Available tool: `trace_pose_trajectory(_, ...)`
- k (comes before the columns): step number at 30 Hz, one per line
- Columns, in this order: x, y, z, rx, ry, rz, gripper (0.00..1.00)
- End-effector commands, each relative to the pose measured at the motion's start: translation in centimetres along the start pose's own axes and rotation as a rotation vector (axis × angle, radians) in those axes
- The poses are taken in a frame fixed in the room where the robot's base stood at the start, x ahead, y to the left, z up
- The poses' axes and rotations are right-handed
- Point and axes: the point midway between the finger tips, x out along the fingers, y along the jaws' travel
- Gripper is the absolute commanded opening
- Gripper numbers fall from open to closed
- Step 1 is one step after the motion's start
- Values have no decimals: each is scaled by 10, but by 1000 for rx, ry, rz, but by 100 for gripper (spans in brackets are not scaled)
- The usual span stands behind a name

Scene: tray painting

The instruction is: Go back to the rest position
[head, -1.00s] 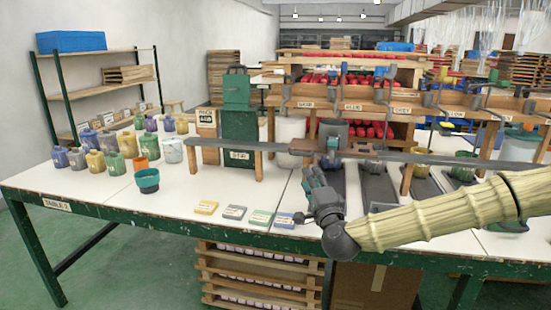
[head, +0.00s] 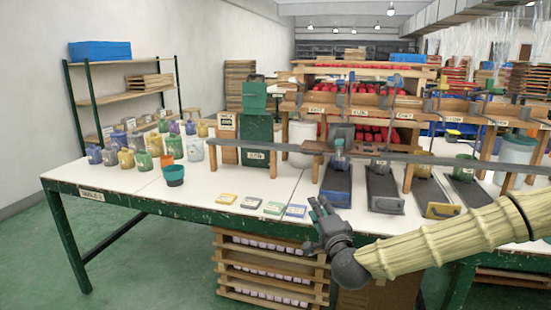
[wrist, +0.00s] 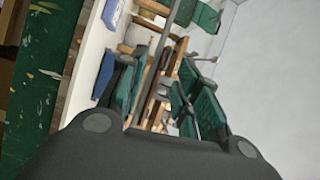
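My gripper (head: 320,205) is at the front edge of the white-topped table (head: 130,183) in the head view, just right of the small coloured cards. Its fingers point up and away from my arm. In the wrist view the two dark green fingers (wrist: 160,85) stand apart with a gap between them, and nothing is held. The wrist view is tilted and shows the table's green edge (wrist: 35,100) on the left.
Yellow (head: 226,199) and blue (head: 295,211) cards lie near the table's front edge. Several jars and a teal cup (head: 173,175) stand at left. A long grey rail (head: 420,157) crosses above dark trays (head: 336,185). Crates (head: 265,270) sit beneath the table. Green floor is open at left.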

Motion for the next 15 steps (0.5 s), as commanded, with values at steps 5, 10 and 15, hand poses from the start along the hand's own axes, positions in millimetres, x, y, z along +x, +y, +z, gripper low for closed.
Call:
trace_pose_trajectory(5,-12,36,22,-46,-51,68,32)
trace_pose_trajectory(10,-32,85,48,-109,-122,159,32)
trace_pose_trajectory(15,-75,160,82,-212,-238,304,32)
